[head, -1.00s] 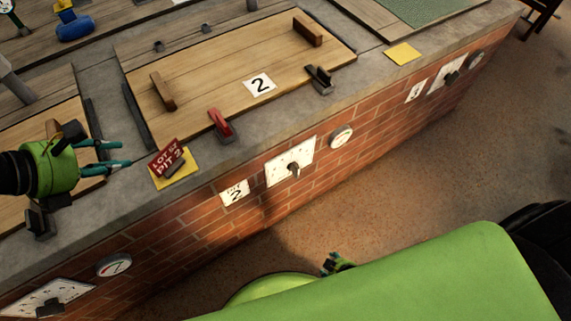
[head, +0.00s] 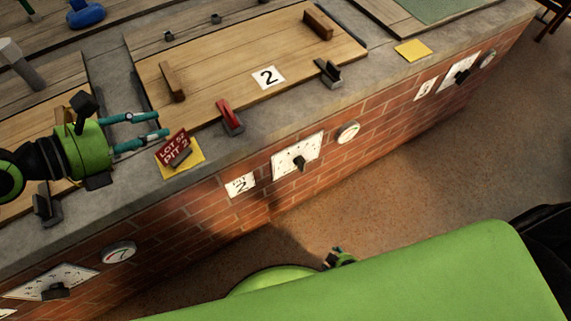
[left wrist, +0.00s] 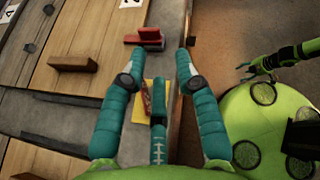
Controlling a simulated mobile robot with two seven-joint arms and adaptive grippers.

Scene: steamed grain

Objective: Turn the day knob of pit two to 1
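The day knob of pit two (head: 299,164) is a dark knob on a white dial plate (head: 312,150) on the brick wall, right of the "PIT 2" sign (head: 240,185). Its pointer setting is too small to read. My left gripper (head: 165,138) is open and empty above the ledge, left of the knob, near the red "LOT 52 PIT 2" tag (head: 172,146) on a yellow pad. In the left wrist view its fingers (left wrist: 155,68) are spread apart over the yellow pad. My right gripper (head: 336,258) shows small at the bottom, mostly hidden behind my green body.
The wooden lid (head: 215,75) marked 2 covers the pit, with a red clamp (head: 229,117) and a dark clamp (head: 328,72) at its front edge. The floor before the wall is clear.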

